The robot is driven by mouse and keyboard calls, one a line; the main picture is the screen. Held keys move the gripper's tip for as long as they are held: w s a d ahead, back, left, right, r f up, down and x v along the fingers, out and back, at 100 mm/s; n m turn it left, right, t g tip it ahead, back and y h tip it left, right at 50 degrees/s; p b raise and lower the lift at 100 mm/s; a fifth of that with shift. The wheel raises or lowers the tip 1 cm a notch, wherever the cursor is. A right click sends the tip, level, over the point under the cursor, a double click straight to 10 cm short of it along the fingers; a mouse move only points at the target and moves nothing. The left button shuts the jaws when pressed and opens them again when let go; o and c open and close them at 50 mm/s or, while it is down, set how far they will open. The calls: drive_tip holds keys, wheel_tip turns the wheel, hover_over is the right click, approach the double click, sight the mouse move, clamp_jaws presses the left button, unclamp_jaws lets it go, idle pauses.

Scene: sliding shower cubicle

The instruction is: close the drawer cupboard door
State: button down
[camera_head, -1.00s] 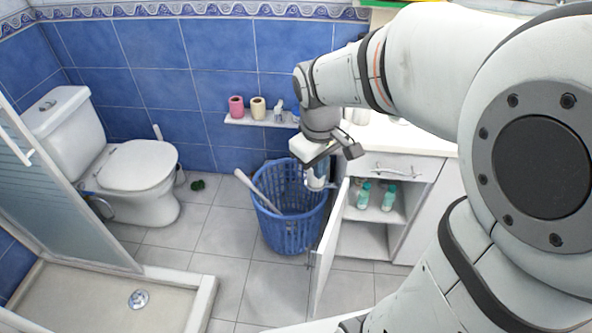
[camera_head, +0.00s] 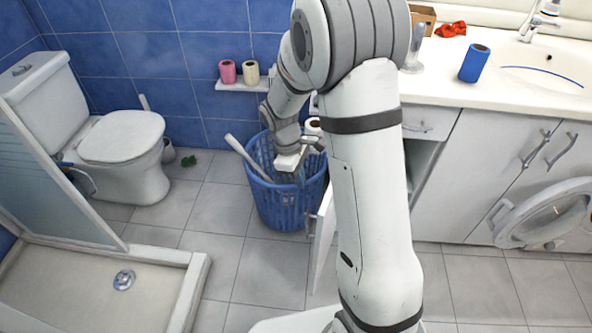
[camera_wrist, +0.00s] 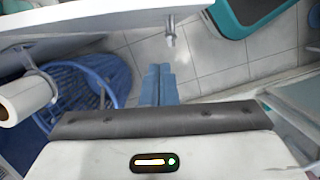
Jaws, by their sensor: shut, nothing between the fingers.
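The drawer cupboard door (camera_head: 323,242) is white and stands swung open, seen nearly edge-on beside the laundry basket. My arm covers part of it and most of the cupboard opening. In the wrist view a white panel (camera_wrist: 85,22), apparently the door, crosses the top, with a metal handle (camera_wrist: 170,30) on it. My gripper (camera_wrist: 159,72) is shut and empty, its fingers pointing toward the panel with a visible gap below the handle. In the head view my gripper is above the basket, near the door's far part, and its fingertips cannot be made out.
A blue laundry basket (camera_head: 262,200) stands left of the door; it also shows in the wrist view (camera_wrist: 108,72), near a paper roll (camera_wrist: 25,97). The counter (camera_head: 450,75) runs right, above a washing machine (camera_head: 550,215). Tiled floor (camera_head: 250,265) is clear in front.

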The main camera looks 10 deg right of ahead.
drive_tip(key=s+d+f, duration=0.2)
drive_tip(key=d+f, duration=0.2)
drive_tip(key=shift+s+d+b, duration=0.15)
drive_tip(key=shift+s+b, duration=0.25)
